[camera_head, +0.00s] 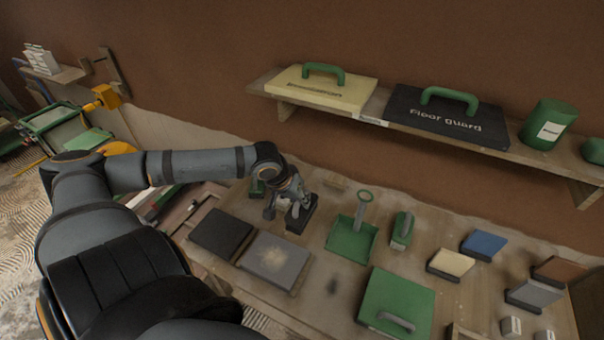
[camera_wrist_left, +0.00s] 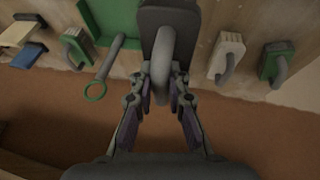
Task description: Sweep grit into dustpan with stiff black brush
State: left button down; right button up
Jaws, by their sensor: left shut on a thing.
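My left gripper (camera_head: 284,204) is shut on the stiff black brush (camera_head: 303,217), at the back of the bench. In the left wrist view the fingers (camera_wrist_left: 161,84) close around the grey loop handle of the black brush (camera_wrist_left: 152,18). I cannot tell whether its underside touches the bench. The green dustpan (camera_head: 350,242) lies just right of the brush, its ring-ended handle toward the wall; it also shows in the left wrist view (camera_wrist_left: 104,14). A pale, gritty-looking patch (camera_head: 274,257) is on a grey board (camera_head: 290,275) in front of the brush. My right gripper is out of view.
A dark board (camera_head: 220,232) lies left of the grey one. A dark smudge (camera_head: 332,287) marks the bench. A wall shelf (camera_head: 385,112) overhangs the back.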

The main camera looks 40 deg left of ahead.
pick_arm(q)
jog(key=c, duration=1.9)
grip_release()
grip_shut()
jog(key=shift+w+d+f, duration=0.25)
jog(key=shift+w+f, duration=0.1)
jog(key=shift+f, duration=0.15)
jog(key=w+d+f+m, duration=0.1)
jog(key=d, duration=0.6)
jog(key=w+d+f+m+h+b, duration=0.1)
jog(key=d+m, duration=0.1)
jog(key=d, duration=0.6)
jog(key=shift+w+d+f+m, duration=0.2)
jog(key=shift+w+d+m, duration=0.1)
jog(key=shift+w, duration=0.1)
